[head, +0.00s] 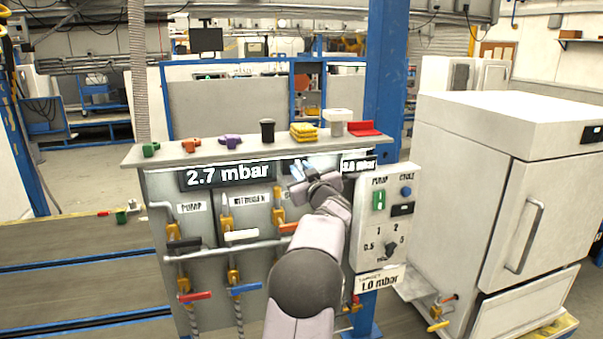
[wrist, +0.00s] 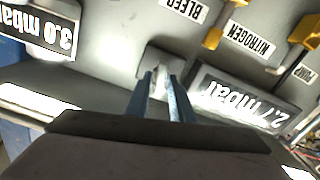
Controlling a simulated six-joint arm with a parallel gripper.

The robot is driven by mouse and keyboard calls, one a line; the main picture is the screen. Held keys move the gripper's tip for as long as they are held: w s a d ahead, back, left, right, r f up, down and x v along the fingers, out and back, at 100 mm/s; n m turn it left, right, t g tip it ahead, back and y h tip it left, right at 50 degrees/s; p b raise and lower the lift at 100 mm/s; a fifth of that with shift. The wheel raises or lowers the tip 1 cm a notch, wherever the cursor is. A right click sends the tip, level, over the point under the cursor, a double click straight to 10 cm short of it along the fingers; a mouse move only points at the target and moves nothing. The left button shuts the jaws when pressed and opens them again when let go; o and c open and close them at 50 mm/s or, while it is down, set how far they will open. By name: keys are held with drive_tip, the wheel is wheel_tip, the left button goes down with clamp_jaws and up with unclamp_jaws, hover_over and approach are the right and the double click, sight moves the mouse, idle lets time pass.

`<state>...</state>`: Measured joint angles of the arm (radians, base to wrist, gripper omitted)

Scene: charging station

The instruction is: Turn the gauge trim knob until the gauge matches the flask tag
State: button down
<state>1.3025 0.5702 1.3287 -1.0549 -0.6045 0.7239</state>
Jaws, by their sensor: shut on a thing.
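The gauge (head: 228,175) is a dark display on the panel's upper left and reads 2.7 mbar; it also shows upside down in the wrist view (wrist: 245,100). A second dark plate (head: 358,164) reads 3.0 mbar to its right, partly behind my arm; it also shows in the wrist view (wrist: 42,30). I cannot tell for sure if it is the flask tag. My gripper (head: 301,168) is at the panel between the two displays. In the wrist view its blue fingers (wrist: 161,82) are shut on a small pale knob (wrist: 160,66), mostly hidden between them.
Below are valves and pipes (head: 215,248) labelled pump and nitrogen. At right is a control box (head: 382,215) with a dial and a 1.0 mbar target label (head: 379,281). The shelf above (head: 200,155) holds several small items. A white oven (head: 500,190) stands at right.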

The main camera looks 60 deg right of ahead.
drive_tip(key=n+b, duration=0.1)
drive_tip(key=n, duration=0.1)
drive_tip(key=n+b, duration=0.1)
drive_tip(key=n, duration=0.2)
drive_tip(key=shift+w+a+f+n, duration=0.1)
drive_tip(key=shift+f+n, duration=0.05)
drive_tip(key=shift+n, duration=0.15)
drive_tip(key=n+b, duration=0.2)
drive_tip(key=n, duration=0.3)
drive_tip(key=n+b, duration=0.2)
drive_tip(key=n, duration=0.3)
drive_tip(key=n+b, duration=0.3)
drive_tip(key=n, duration=0.2)
drive_tip(key=shift+f+n, duration=0.3)
drive_tip(key=shift+n, duration=0.1)
drive_tip(key=c, duration=1.8)
unclamp_jaws()
drive_tip(key=shift+a+b, duration=0.1)
drive_tip(key=shift+b, duration=0.2)
